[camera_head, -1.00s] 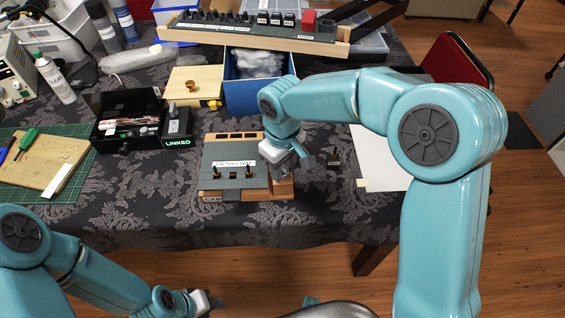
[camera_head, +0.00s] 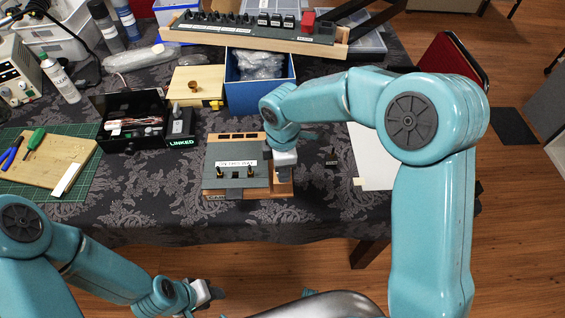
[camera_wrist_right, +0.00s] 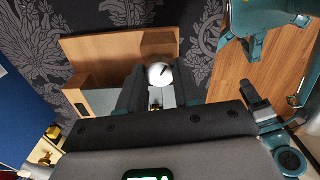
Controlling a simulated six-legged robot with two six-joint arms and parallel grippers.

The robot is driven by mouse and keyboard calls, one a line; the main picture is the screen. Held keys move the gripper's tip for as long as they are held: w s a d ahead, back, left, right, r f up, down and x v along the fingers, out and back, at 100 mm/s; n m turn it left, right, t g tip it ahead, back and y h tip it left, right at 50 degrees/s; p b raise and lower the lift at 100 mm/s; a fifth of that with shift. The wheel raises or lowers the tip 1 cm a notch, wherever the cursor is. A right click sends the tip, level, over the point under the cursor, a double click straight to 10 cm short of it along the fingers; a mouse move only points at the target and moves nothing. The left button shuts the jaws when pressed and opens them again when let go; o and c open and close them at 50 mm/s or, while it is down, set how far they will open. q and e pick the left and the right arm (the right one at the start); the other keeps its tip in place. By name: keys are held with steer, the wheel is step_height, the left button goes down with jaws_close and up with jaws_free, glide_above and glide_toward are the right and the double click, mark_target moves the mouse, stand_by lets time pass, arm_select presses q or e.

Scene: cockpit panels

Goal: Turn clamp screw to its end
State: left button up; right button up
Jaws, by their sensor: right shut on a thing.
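A wooden unit with a dark panel (camera_head: 236,178) and a white label stands near the front edge of the table. My right gripper (camera_head: 285,174) points down at its right side and hides what it holds in the head view. In the right wrist view, a round pale screw head (camera_wrist_right: 160,74) with a dark slot, which I take for the clamp screw, sits between the two dark fingers (camera_wrist_right: 160,88). The fingers are shut on it, beside the wooden body. My left gripper (camera_head: 208,294) hangs low in front of the table, away from the unit; its jaw opening is unclear.
A cutting board (camera_head: 50,165) lies at left.

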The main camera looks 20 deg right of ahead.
steer(key=n+p, duration=0.2)
steer(key=n, duration=0.3)
steer(key=shift+w+r+n, duration=0.1)
steer(key=shift+r+n, duration=0.05)
steer(key=shift+n, duration=0.55)
steer(key=o, duration=1)
steer(key=shift+o, duration=0.2)
step_height(320, 180, up, 16)
steer(key=shift+p, duration=0.45)
steer(key=shift+r, duration=0.1)
